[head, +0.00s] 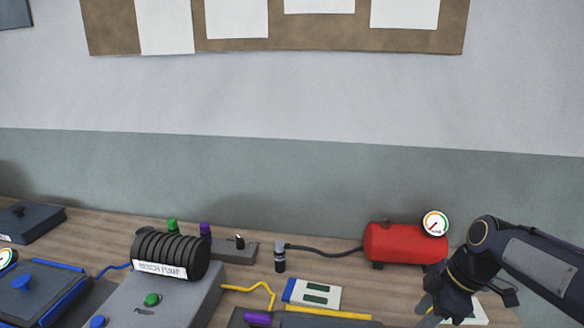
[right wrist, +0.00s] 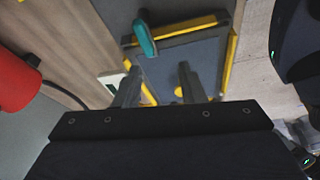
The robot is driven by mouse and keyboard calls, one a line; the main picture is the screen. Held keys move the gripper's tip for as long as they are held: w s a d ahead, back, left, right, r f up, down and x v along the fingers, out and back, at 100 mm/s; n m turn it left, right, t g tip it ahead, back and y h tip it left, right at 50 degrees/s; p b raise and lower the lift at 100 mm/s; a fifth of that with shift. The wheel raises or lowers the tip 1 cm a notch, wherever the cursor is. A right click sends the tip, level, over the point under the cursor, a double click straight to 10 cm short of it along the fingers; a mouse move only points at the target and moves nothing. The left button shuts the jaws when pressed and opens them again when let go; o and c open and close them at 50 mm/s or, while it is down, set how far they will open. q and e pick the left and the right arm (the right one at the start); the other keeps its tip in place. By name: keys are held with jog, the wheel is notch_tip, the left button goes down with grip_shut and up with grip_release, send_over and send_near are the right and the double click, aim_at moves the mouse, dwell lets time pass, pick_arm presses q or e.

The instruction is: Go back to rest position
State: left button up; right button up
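My right arm comes in from the right in the head view, and its gripper (head: 430,310) points down near the bottom edge, in front of the red tank. In the right wrist view, its two fingers (right wrist: 158,85) stand apart with nothing held between them. Beyond them lies a grey mould (right wrist: 205,58) with yellow edge strips and a teal handle (right wrist: 145,38). The fingers appear to be above the bench, clear of the mould, though the exact gap is hard to tell. My left gripper is not in view.
The red tank (head: 395,243) with a gauge (head: 435,223) stands close to my right gripper. The bench pump (head: 170,257), a white-and-blue card (head: 312,293) and a blue-edged mould (head: 42,292) stand along the bench (head: 340,262). A wall is behind.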

jog(key=s+a+m+t, duration=0.1)
jog(key=s+a+m, duration=0.2)
jog(key=s+m, duration=0.2)
jog(key=s+a+f+m+t, duration=0.1)
jog(key=s+a+m, duration=0.1)
jog(key=s+m, duration=0.3)
jog(key=s+a+m+t, duration=0.2)
jog(key=s+a+m, duration=0.1)
jog(key=s, duration=0.5)
jog(key=shift+a+f+m, duration=0.3)
jog(key=shift+m, duration=0.6)
jog(key=shift+s, duration=0.1)
